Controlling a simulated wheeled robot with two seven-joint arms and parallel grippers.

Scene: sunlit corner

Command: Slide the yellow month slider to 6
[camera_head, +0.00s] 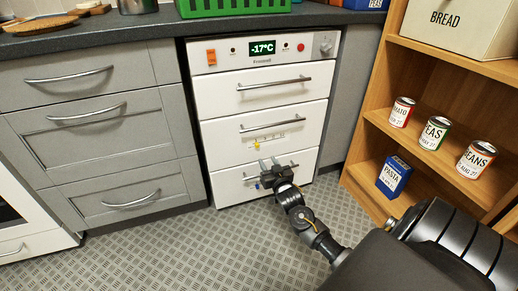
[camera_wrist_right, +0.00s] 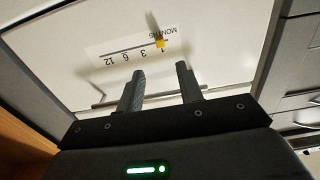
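The yellow month slider (camera_head: 257,146) sits near the left end of a white scale strip (camera_head: 280,137) on the freezer's middle drawer front. The right wrist view shows this strip upside down, marked MONTHS with 1, 3, 6 and 12; the yellow slider (camera_wrist_right: 160,43) is at the 1. My right gripper (camera_head: 269,163) is in front of the freezer, just below the slider in the head view. In the wrist view its two fingers (camera_wrist_right: 160,71) are apart with nothing between them, and the slider appears beyond the tips. My left gripper is not in view.
The freezer (camera_head: 226,85) has bar handles; the lowest handle (camera_head: 287,168) is close to my right gripper. A blue slider (camera_head: 258,186) shows on the bottom drawer. Grey drawers (camera_head: 90,125) stand left, a wooden shelf (camera_head: 410,145) with cans right. Floor in front is clear.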

